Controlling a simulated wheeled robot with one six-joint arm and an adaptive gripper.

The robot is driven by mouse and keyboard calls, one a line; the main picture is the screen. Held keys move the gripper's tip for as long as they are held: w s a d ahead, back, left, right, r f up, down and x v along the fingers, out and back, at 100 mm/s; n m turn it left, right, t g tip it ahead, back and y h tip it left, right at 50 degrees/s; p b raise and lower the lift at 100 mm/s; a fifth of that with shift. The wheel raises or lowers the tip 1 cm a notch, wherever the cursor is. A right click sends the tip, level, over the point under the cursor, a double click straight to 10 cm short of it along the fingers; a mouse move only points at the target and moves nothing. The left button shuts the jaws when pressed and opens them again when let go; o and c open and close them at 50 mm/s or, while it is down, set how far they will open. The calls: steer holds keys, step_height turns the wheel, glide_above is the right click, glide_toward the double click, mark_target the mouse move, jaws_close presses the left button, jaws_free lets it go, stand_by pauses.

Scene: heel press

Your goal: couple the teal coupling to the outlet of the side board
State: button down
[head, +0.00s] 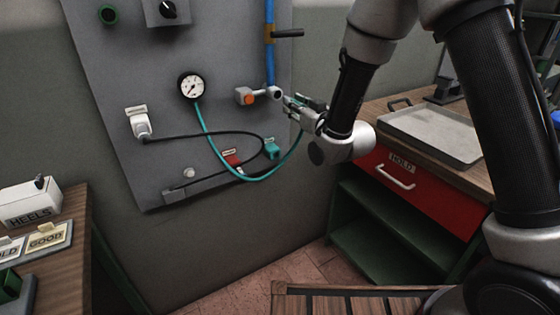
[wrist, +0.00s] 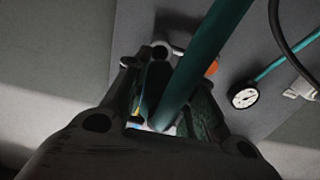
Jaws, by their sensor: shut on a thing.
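My gripper (head: 292,103) is shut at the right edge of the grey side board (head: 130,85). It holds the end of the teal hose (head: 291,155), where the teal coupling is; the fingers mostly hide the coupling. The outlet (head: 276,93) is a grey fitting with an orange button (head: 247,98), below the blue pipe (head: 269,50). The gripper tip is just right of the outlet; I cannot tell whether they touch. In the wrist view the teal hose (wrist: 205,60) runs between my fingers (wrist: 158,85) and hides the coupling's front.
The hose loops down from a gauge (head: 192,86). A black cable (head: 205,134) crosses the board from a white plug (head: 138,122). Red (head: 232,159) and teal (head: 271,149) pieces sit lower on the board. A tray (head: 430,135) lies on the right bench above a red drawer (head: 395,185).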

steer(key=shift+x, duration=1.9)
steer(key=shift+x, duration=1.4)
steer(key=c, duration=1.1)
jaws_free()
